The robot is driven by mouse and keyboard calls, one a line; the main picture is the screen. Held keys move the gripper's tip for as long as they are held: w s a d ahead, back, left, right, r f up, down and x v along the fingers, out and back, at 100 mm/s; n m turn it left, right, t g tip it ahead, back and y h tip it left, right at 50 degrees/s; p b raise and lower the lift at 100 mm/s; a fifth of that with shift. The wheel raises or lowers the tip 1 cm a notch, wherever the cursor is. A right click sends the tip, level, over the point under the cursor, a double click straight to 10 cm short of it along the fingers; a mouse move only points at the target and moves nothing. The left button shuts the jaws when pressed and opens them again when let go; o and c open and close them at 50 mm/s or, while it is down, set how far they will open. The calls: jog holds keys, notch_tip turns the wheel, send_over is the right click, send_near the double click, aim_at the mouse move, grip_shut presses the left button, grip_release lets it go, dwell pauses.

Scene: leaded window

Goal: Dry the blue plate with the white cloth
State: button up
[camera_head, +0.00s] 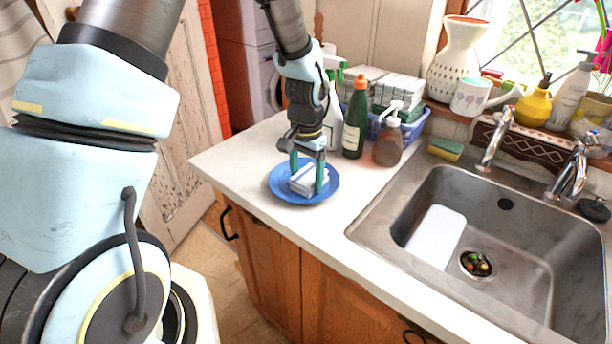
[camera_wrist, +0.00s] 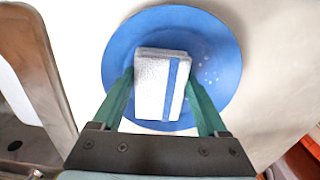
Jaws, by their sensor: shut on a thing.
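The blue plate (camera_head: 283,186) lies flat on the white counter, left of the sink. In the wrist view the plate (camera_wrist: 218,50) shows a few small pale spots, perhaps drops, on its right part. The folded white cloth (camera_head: 304,179) has a blue stripe; it also shows in the wrist view (camera_wrist: 152,80). My gripper (camera_head: 308,184) points down over the plate, its green fingers shut on the cloth from both sides. In the wrist view my gripper (camera_wrist: 157,98) has the cloth between its fingertips. The cloth is at the plate's surface; I cannot tell if it touches.
The steel sink (camera_head: 490,215) with a white board (camera_head: 436,236) lies to the right. A green bottle (camera_head: 355,118), a soap dispenser (camera_head: 388,138) and a blue basket (camera_head: 412,124) stand behind the plate. The counter's front edge is close to the plate.

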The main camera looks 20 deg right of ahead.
jog(key=shift+w+d, duration=0.1)
jog(key=shift+w, duration=0.3)
jog(key=shift+r, duration=0.1)
jog(key=shift+r+p, duration=1.65)
jog(key=shift+r, duration=2.6)
jog(key=shift+w+a+f+b, duration=0.35)
jog(key=shift+f+b, duration=0.4)
jog(key=shift+f, duration=0.5)
jog(key=shift+w+a+f+b, duration=0.25)
jog(key=shift+f+b, duration=0.55)
jog(key=shift+f, duration=0.45)
jog(key=shift+w+a+f+b, duration=0.35)
jog(key=shift+f+b, duration=0.4)
jog(key=shift+f, duration=0.5)
jog(key=shift+s+f+b, duration=0.15)
jog(key=shift+f+b, duration=0.2)
jog(key=shift+f, duration=0.25)
